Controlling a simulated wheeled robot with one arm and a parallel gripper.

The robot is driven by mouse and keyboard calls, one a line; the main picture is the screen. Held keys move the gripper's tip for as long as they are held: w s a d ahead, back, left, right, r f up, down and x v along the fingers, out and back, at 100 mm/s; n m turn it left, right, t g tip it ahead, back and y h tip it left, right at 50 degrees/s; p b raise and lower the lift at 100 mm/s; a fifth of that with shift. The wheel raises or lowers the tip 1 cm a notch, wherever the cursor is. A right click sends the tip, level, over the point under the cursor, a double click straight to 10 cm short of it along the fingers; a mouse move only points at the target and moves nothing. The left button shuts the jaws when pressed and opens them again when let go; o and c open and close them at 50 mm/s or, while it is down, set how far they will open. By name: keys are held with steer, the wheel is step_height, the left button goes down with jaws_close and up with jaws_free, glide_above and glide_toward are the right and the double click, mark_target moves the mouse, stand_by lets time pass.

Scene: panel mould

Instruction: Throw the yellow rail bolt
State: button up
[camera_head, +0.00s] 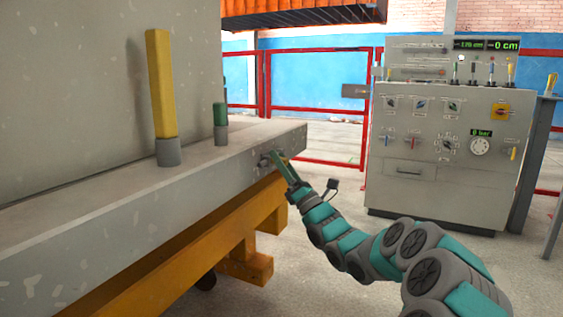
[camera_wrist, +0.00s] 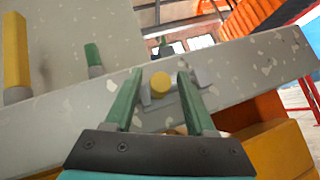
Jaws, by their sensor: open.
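The yellow rail bolt (camera_wrist: 160,84) shows in the wrist view as a round yellow knob in a grey bracket on the side face of the grey rail (camera_wrist: 80,110). In the head view, a grey fitting (camera_head: 265,161) shows at that place, and my gripper hides most of the bolt. My gripper (camera_wrist: 158,94) is open, with one green finger on each side of the knob in the wrist view. I cannot tell whether the fingers touch it. In the head view, my gripper (camera_head: 281,158) is at the rail's side near its right end.
A yellow post (camera_head: 160,85) and a shorter green post (camera_head: 220,115) stand on the rail. A yellow beam (camera_head: 160,270) runs below it. A grey control cabinet (camera_head: 440,150) stands at the right, with red railings (camera_head: 320,105) behind. The floor between is clear.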

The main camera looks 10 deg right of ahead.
jaws_close()
stand_by(0.3)
stand_by(1.1)
